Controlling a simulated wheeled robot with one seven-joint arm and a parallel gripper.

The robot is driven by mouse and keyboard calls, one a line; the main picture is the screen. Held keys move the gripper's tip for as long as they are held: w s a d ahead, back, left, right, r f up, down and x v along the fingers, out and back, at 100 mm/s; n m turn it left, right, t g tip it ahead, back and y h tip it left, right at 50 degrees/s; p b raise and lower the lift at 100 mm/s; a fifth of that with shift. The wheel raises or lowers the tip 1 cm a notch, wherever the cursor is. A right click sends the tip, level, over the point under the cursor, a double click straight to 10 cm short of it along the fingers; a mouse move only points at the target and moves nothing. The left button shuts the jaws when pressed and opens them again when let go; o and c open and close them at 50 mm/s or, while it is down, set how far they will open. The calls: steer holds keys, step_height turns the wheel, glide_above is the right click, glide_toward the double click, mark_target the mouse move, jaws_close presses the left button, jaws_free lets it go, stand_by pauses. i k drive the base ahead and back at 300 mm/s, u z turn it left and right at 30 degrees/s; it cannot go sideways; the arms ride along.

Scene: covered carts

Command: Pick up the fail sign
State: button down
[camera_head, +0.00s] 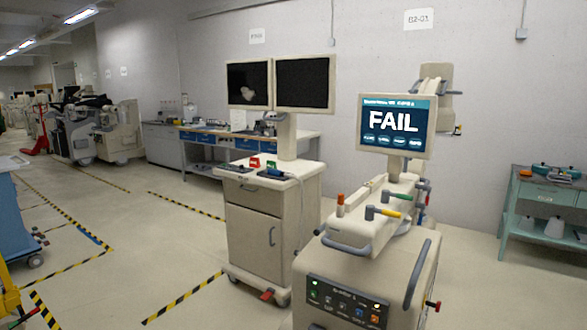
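The word FAIL shows in large white letters on a blue screen (395,126) mounted on the beige machine at centre right. A small red piece (254,162) and a small green piece (270,165) stand side by side on top of the beige cart (262,190) with two dark monitors. Any lettering on these two pieces is too small to read, so I cannot tell whether the red one is a fail sign. My gripper is not in view.
The beige machine (375,268), with levers and a button panel, stands close in front, right of the cart. A dark device (272,174) lies near the small pieces. A green table (545,200) is at the right. Open floor (150,240) with striped tape lies at the left.

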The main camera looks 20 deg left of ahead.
mark_target(254, 163)
steer(key=u, duration=0.5)
steer(key=i, duration=0.75)
steer(key=u, duration=1.2)
steer(key=i, duration=1.6)
steer(key=u, duration=0.65)
steer(key=i, duration=1.55)
steer(key=z, duration=0.3)
steer(key=i, duration=1.6)
steer(key=z, duration=1.45)
steer(key=i, duration=1)
steer(key=z, duration=1.15)
steer(key=i, duration=0.25)
